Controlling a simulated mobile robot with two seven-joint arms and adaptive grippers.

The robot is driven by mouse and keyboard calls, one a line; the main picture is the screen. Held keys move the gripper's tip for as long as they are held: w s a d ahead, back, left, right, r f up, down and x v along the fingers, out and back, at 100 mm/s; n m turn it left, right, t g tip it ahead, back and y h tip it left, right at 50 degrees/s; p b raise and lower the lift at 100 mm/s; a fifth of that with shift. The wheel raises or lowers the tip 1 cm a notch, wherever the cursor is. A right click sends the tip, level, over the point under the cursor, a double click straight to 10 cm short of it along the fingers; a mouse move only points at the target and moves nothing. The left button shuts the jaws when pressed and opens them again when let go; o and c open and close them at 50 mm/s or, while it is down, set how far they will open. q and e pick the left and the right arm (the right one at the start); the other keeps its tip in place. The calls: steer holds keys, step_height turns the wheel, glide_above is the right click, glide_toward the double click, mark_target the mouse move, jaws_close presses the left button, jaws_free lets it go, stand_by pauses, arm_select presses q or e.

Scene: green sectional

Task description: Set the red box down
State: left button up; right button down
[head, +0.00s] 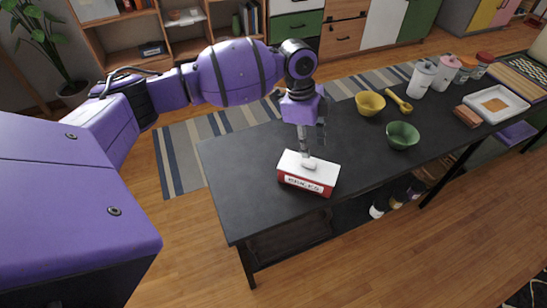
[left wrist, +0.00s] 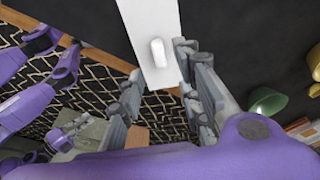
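The red box (head: 306,183) has a white lid with a white knob and a lettered label on its front. It appears to rest upright on the dark table (head: 240,190), near the front edge. My left gripper (head: 307,148) points down just above the lid. In the left wrist view the white lid (left wrist: 147,20) and its knob show between and beyond the separated fingers (left wrist: 157,92). The fingers stand apart with a clear gap and hold nothing. My right gripper is outside the head view; purple and grey parts of mine at the left of the wrist view do not show its opening.
A yellow bowl (head: 370,103) and a green bowl (head: 403,135) stand right of the box, with a yellow utensil (head: 398,103) behind. Canisters (head: 422,80) and a white tray (head: 497,104) stand further right. The table left of the box is clear.

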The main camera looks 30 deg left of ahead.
arm_select(q)
steer(key=r, duration=0.4)
steer(key=a+r, duration=0.1)
steer(key=r, duration=0.1)
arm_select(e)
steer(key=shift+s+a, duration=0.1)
arm_select(q)
steer(key=shift+s+f, duration=0.1)
steer(key=shift+f, duration=0.05)
